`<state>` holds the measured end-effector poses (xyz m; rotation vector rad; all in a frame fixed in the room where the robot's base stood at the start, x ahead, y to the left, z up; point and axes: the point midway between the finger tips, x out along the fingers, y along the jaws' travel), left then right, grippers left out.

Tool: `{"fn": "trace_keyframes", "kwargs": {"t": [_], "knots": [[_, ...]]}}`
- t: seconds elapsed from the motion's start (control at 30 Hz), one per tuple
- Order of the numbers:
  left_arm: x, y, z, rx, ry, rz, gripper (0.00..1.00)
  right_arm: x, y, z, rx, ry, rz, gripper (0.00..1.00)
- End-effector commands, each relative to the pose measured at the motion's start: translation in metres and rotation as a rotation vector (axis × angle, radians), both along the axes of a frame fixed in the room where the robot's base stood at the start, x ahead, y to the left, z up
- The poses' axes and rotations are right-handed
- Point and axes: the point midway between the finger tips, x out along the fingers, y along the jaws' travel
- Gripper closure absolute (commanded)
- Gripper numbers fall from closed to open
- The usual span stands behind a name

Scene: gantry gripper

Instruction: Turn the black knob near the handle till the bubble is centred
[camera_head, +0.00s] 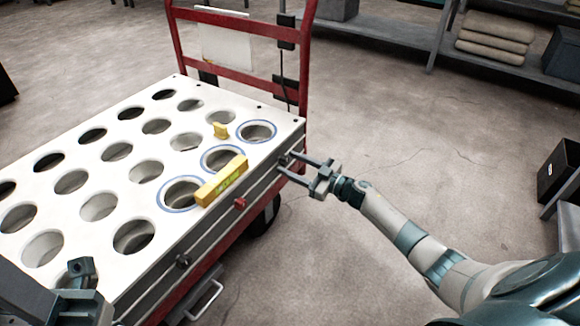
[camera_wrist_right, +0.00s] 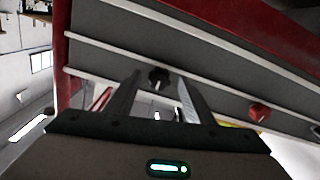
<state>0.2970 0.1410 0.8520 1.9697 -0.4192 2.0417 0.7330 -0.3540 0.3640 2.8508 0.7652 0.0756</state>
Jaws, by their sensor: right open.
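The black knob (camera_head: 284,159) near the handle sits on the side of the white-topped cart, at its far corner. It also shows in the right wrist view (camera_wrist_right: 158,77), between the fingertips. My right gripper (camera_head: 287,163) is open, with one finger on each side of the knob; I cannot tell whether they touch it. A long yellow level (camera_head: 222,181) with a greenish vial lies on the cart top near the side edge. The bubble is too small to make out. My left gripper (camera_head: 82,288) shows only partly at the lower left, and its jaws are unclear.
A red knob (camera_head: 239,203) and another black knob (camera_head: 182,261) are on the same cart side. A small yellow block (camera_head: 220,130) stands on the holed top (camera_head: 215,92). The red handle frame (camera_head: 235,62) rises behind.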

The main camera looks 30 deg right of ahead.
Motion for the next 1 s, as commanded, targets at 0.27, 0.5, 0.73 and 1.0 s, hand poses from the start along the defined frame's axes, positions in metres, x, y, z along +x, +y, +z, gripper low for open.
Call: {"fn": "trace_keyframes", "kwargs": {"t": [0.27, 0.5, 0.73, 1.0], "knots": [[0.0019, -0.0023, 0.0031, -0.003, -0.01, -0.005, 0.69, 0.0087, 0.0043, 0.0001, 0.0, 0.001, -0.001, 0.52], [0.0025, -0.0026, 0.002, 0.0, -0.008, -0.005, 0.69, 0.0085, 0.0043, 0.0003, 0.0, 0.001, -0.001, 0.62], [0.0028, -0.0026, 0.001, 0.001, -0.005, -0.004, 0.69, 0.0083, 0.0044, 0.0003, 0.0, 0.001, 0.0, 0.93], [0.0028, -0.0023, 0.0015, 0.001, -0.006, -0.003, 0.69, 0.0082, 0.0045, 0.0005, -0.023, -0.013, 0.0, 0.93]]}}
